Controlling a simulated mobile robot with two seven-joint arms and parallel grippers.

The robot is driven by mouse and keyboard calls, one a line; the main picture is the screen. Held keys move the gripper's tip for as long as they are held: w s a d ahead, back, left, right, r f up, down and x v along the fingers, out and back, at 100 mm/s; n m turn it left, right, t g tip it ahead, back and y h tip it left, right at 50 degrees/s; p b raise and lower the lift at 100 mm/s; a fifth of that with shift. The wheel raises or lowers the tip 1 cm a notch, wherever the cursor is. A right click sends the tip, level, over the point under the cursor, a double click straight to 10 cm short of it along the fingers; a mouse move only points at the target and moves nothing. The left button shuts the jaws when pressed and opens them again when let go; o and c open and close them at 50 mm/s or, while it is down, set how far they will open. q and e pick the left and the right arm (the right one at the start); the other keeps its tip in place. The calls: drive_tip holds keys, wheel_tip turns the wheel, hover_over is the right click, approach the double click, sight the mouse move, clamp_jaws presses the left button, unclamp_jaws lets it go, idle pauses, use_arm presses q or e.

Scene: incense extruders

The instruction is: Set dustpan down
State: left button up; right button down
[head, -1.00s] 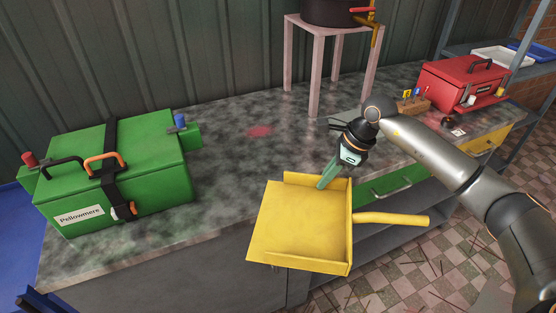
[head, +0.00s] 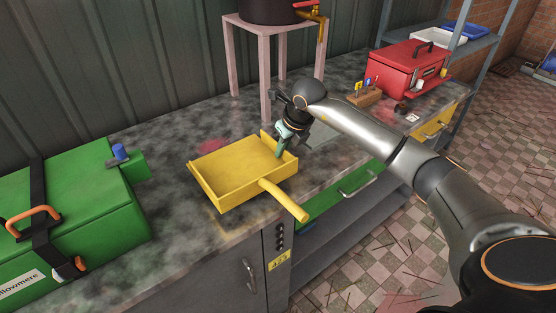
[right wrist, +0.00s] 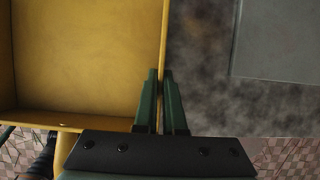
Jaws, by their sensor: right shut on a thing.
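The yellow dustpan (head: 235,170) is level over the stone-topped bench (head: 185,255), between the green box and the pink stand. Its handle (head: 284,200) points toward the bench's front edge. I cannot tell whether its underside touches the bench top. My right gripper (head: 284,148) is shut on the pan's right side wall. In the right wrist view the green fingers (right wrist: 161,98) pinch the wall of the yellow pan (right wrist: 85,60), with bench top showing to the right. My left gripper is out of view.
A green box (head: 75,215) stands at left. A pink stand (head: 265,55) carries a dark pot behind the pan. A red box (head: 410,70) and a small wooden holder (head: 364,96) are at the far right. A grey plate (head: 318,136) lies right of my gripper.

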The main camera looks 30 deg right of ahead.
sight(282, 159)
drive_tip(key=shift+f, duration=1.9)
drive_tip(key=c, duration=1)
unclamp_jaws()
drive_tip(key=shift+r, duration=0.15)
drive_tip(key=v, duration=1.1)
drive_tip(key=shift+s+r, duration=0.25)
drive_tip(key=shift+r, duration=0.1)
